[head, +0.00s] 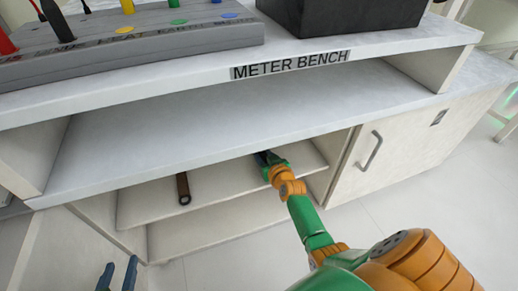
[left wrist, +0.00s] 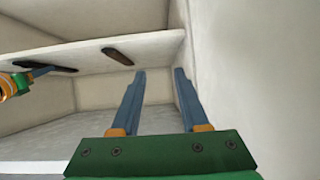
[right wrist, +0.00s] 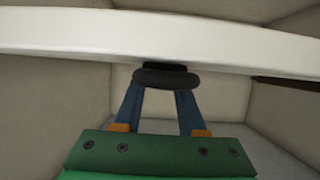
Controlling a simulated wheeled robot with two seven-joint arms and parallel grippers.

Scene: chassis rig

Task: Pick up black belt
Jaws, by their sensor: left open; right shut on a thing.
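The black belt (right wrist: 167,78) is a dark, rounded bundle at the fingertips of my right gripper (right wrist: 160,88). The right gripper is shut on it. In the head view my right gripper (head: 267,160) is inside the bench opening at the inner shelf, and the belt is mostly hidden there. In the left wrist view a dark shape (left wrist: 48,69) shows at the right gripper's tips. My left gripper (head: 118,276) is open and empty at the lower left, below the shelf level; its two fingers show apart in the left wrist view (left wrist: 158,72).
A brown rolled item (head: 183,188) lies on the inner shelf (head: 235,180) left of the right gripper. The bench top (head: 200,110) overhangs the opening. A closed cabinet door (head: 395,160) is at the right. A grey labelled rack (head: 130,40) and a black box (head: 340,15) stand above.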

